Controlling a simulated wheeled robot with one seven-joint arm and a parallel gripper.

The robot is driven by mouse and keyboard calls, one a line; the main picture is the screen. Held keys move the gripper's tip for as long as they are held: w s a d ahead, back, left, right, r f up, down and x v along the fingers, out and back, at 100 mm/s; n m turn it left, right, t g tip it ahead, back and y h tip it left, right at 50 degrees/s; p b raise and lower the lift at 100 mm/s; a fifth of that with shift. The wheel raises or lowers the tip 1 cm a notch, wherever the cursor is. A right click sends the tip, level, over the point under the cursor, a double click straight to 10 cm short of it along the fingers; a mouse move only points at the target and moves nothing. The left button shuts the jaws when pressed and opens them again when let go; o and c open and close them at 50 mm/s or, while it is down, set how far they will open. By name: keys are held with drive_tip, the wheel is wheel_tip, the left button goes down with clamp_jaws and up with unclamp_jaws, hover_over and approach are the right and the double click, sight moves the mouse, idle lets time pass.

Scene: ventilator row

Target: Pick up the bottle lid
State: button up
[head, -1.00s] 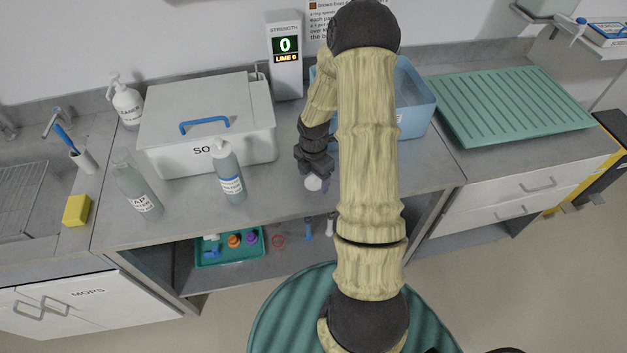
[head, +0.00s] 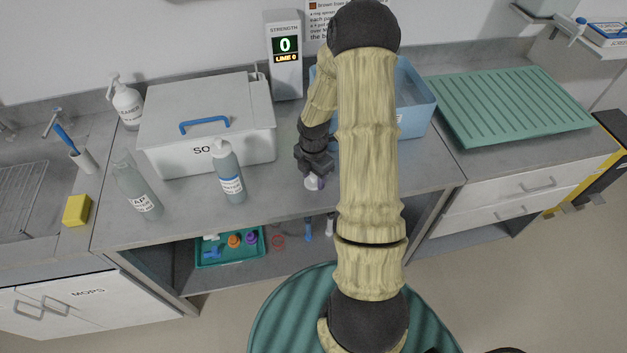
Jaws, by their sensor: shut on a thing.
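A grey bottle (head: 228,172) and a clear bottle (head: 137,187) stand left on the counter (head: 270,205), before a white lidded box (head: 205,110). A blue bin (head: 413,105) is behind my arm. A green tray (head: 230,262) with small parts sits on the shelf below.

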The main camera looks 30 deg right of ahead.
sight(313, 176)
drive_tip(key=shift+r, duration=0.1)
wheel_tip(313, 176, up, 10)
drive_tip(key=shift+f, duration=0.1)
idle(0.3)
idle(0.4)
